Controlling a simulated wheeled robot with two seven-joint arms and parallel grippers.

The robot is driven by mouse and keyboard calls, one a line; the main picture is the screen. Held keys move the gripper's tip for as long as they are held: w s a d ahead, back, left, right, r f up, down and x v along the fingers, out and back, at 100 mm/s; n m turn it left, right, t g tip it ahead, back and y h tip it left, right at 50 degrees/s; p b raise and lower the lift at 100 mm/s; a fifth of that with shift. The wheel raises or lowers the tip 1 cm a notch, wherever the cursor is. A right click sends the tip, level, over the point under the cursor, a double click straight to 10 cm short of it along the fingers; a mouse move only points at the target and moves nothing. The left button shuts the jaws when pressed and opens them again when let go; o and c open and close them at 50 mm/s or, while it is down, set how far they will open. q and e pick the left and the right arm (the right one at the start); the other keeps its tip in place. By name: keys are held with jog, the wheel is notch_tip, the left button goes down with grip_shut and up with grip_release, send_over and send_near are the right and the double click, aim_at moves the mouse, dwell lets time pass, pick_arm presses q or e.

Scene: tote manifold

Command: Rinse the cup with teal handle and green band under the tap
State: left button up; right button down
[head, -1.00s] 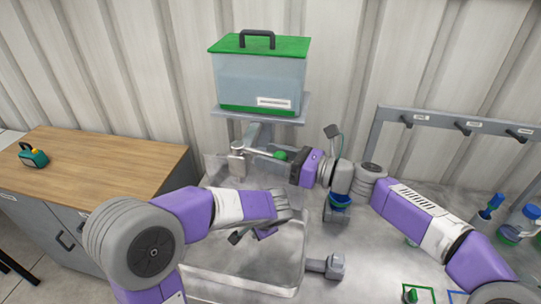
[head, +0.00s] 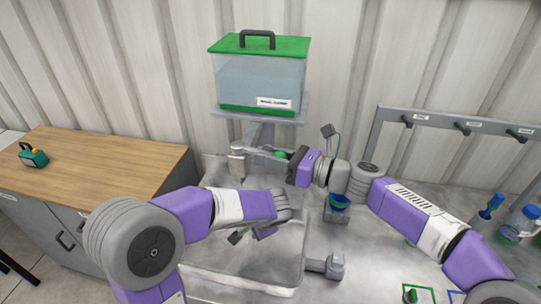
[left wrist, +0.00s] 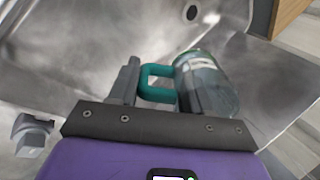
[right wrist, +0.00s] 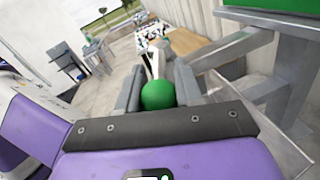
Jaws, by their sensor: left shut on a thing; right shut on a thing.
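In the left wrist view, my left gripper (left wrist: 145,90) is shut on the teal handle (left wrist: 158,70) of a clear grey cup (left wrist: 208,88). The cup is tilted over the metal sink; a little green shows near its far end. In the head view, my left gripper (head: 252,234) is over the sink basin, and its arm hides the cup. The tap (head: 238,162) stands at the back of the sink. My right gripper (right wrist: 160,92) is shut on the green knob (right wrist: 158,96) of the tap's lever, also visible in the head view (head: 282,154). I cannot see running water.
A water tank (head: 260,82) with a green lid stands on a shelf (head: 225,113) above the tap. A wooden counter (head: 110,160) with a teal container (head: 34,157) is at left. A hook rail (head: 435,117) and bottles (head: 520,225) are at right.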

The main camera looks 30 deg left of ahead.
jog(key=shift+s+m+t, duration=0.4)
jog(key=shift+m+t, duration=0.2)
jog(key=shift+t, duration=0.3)
jog(key=c, duration=0.8)
grip_release()
jog(key=d, duration=1.2)
jog(key=shift+s, duration=0.4)
